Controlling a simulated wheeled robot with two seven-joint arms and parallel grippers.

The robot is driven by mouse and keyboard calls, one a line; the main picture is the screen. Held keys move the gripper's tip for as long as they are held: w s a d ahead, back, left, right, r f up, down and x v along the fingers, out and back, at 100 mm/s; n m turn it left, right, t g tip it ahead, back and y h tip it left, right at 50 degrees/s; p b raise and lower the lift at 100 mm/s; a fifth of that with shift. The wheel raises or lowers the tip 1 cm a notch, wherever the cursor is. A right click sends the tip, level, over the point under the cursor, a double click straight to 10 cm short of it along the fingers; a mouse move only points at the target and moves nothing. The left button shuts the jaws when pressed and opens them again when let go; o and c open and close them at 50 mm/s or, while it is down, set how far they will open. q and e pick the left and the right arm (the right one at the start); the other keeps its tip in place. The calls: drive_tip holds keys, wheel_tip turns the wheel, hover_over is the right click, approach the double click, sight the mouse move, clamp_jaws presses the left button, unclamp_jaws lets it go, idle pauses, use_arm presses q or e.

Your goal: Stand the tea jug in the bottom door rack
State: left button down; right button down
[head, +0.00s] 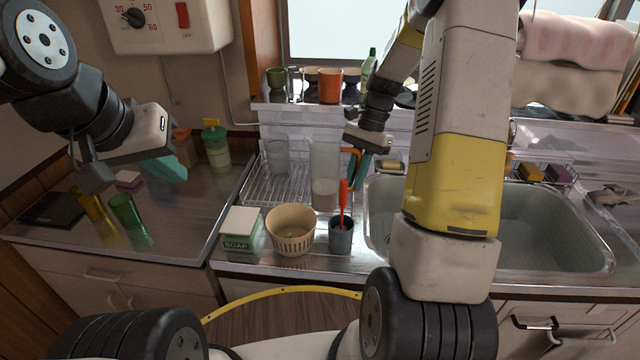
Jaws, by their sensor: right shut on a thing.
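The tea jug (324,160) looks like the tall clear container with an orange handle and a pale layer near its bottom. It is upright at the right side of the wire drying rack; I cannot tell whether its base touches the rack. My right gripper (361,172), with teal fingers, is shut on the orange handle at the jug's right side. My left gripper (168,168) hangs over the left counter, away from the jug. Its teal fingers overlap in this view, so its opening is unclear. I cannot make out a door rack in this view.
A clear glass (278,157) stands in the drying rack (262,188). In front are a soap box (240,232), a beige basket (291,232) and a grey cup (341,237) with a red brush. A green glass (124,212) is on the left counter. The sink (545,225) is right.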

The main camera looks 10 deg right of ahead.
wheel_tip(320, 180, down, 7)
idle(0.4)
drive_tip(key=shift+f, duration=0.15)
drive_tip(key=c, duration=1.5)
unclamp_jaws()
